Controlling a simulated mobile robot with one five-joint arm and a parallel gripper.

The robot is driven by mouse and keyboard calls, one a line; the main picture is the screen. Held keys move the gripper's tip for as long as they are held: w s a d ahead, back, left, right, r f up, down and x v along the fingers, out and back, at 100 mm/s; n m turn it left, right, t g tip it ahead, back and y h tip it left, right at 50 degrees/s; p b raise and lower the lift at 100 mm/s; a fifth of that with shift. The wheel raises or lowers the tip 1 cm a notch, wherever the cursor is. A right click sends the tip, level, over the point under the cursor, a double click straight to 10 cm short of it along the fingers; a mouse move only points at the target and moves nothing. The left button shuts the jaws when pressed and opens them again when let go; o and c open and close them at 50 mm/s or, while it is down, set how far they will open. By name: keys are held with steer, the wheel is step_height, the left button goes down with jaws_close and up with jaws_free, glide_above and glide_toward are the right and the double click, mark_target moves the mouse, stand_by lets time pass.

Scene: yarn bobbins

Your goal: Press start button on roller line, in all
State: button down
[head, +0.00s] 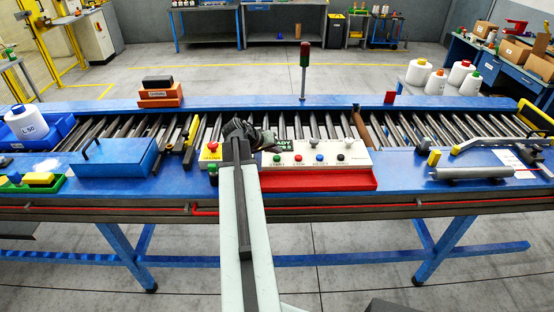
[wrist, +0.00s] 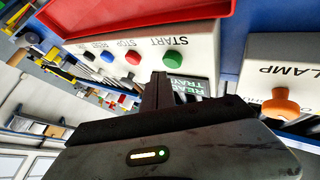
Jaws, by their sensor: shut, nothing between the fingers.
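The cream control box (head: 315,152) stands on the blue roller line bench, with a row of coloured buttons facing the front. The green start button (head: 277,159) is at the left end of the row; it also shows in the wrist view (wrist: 175,57), under the word START. A red stop button (wrist: 133,57) sits beside it. My gripper (wrist: 161,80) is shut and empty. In the wrist view its fingertips overlap the lower part of the box, near the start button and a dark READY display (wrist: 188,87). Whether they touch the box cannot be told.
A red tray (head: 320,181) lies along the front of the box. A box marked LAMP with an orange knob (wrist: 281,104) is close to my gripper. A blue case (head: 113,158) lies further left.

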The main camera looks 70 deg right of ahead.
steer(key=shift+f, duration=0.1)
steer(key=shift+w+f+b, duration=0.15)
steer(key=shift+f+b, duration=0.15)
steer(key=shift+b, duration=0.1)
